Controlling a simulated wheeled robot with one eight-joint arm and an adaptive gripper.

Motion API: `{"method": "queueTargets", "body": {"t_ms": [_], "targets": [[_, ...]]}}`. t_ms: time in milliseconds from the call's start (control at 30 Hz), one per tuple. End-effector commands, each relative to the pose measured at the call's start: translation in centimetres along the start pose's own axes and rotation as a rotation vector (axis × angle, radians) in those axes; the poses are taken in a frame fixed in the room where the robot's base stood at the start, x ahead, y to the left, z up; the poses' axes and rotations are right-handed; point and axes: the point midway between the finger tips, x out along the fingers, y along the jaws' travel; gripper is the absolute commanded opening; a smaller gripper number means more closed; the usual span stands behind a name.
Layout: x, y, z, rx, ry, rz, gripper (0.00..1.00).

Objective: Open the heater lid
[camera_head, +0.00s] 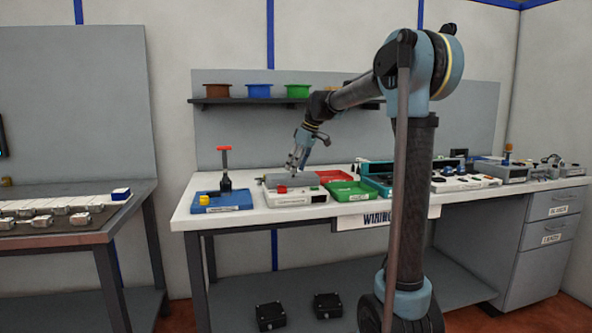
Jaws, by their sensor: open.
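A low white box with a grey lid (291,180) stands on the white workbench; it looks like the heater. A small red part (282,189) shows at the front of its top. The lid appears down, though its edges are too small to make out fully. My gripper (292,169) points down just above the lid, with its jaws open and nothing visible between them. I cannot tell whether a fingertip touches the lid.
A blue base (222,201) with a red-handled upright post stands left of the heater. Red (331,176) and green (350,189) trays sit close on its right. A shelf (262,101) with coloured spools is on the back panel. Another table (65,235) is at far left.

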Motion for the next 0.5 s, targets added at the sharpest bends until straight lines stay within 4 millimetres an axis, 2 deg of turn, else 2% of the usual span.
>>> {"method": "queueTargets", "body": {"t_ms": [167, 433, 467, 500], "targets": [[0.92, -0.05, 0.01, 0.0, 0.0, 0.0, 0.43], [1.03, -0.06, 0.0, 0.0, 0.0, 0.0, 0.43], [1.03, -0.06, 0.0, 0.0, 0.0, -0.001, 0.38], [1.02, -0.06, 0.0, 0.0, 0.0, -0.001, 0.29]]}}
